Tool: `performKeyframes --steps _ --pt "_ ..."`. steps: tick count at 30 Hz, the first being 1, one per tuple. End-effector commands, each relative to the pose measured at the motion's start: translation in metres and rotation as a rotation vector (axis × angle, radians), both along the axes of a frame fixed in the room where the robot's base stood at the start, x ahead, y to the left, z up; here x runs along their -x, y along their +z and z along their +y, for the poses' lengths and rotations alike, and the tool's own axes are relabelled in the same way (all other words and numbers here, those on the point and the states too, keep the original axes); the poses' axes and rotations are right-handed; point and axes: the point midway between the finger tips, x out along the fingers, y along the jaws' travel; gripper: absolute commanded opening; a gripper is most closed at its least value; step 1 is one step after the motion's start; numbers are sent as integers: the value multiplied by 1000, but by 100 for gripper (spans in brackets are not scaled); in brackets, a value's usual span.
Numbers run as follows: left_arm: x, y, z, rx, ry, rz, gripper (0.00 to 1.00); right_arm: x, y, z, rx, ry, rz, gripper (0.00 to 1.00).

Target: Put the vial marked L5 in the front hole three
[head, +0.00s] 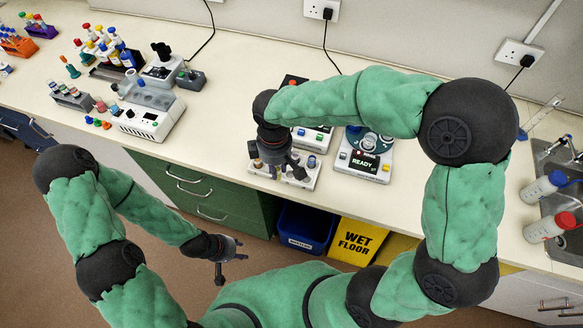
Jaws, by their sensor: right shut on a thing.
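A white rack (309,183) with holes and a few small vials stands at the front edge of the bench. My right gripper (286,172) reaches down over this rack and is shut on a small vial. The vial is mostly hidden by the fingers, and I cannot read its mark. One capped vial (311,162) shows in the rack just right of the gripper. My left gripper (231,270) hangs in front of the bench, below the worktop, with its fingers apart and empty. No L5 mark is readable, and the gripper covers part of the rack's holes.
A device reading READY (364,163) stands right of the rack. Another white device (146,118), vial racks and bottles stand on the left. A sink (560,170) with wash bottles is at the right. The bench front left of the rack is clear.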

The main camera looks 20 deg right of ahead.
Motion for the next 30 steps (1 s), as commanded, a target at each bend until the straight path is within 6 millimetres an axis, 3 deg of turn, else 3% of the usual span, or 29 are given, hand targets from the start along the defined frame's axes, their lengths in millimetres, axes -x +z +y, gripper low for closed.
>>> performKeyframes --steps 3,12,19,25,30 --pt "0 -4 0 0 0 1 40 -17 -15 -19 1 -5 4 1" --pt "1 -12 0 0 0 1 40 -40 -55 -42 1 0 2 1" --pt "1 -13 0 0 0 1 40 -46 -65 -48 0 -1 0 1" --pt "1 -21 0 0 0 1 40 -48 -93 -50 1 2 3 1" --pt "1 -21 0 0 0 1 40 -49 -100 -50 0 1 0 1"
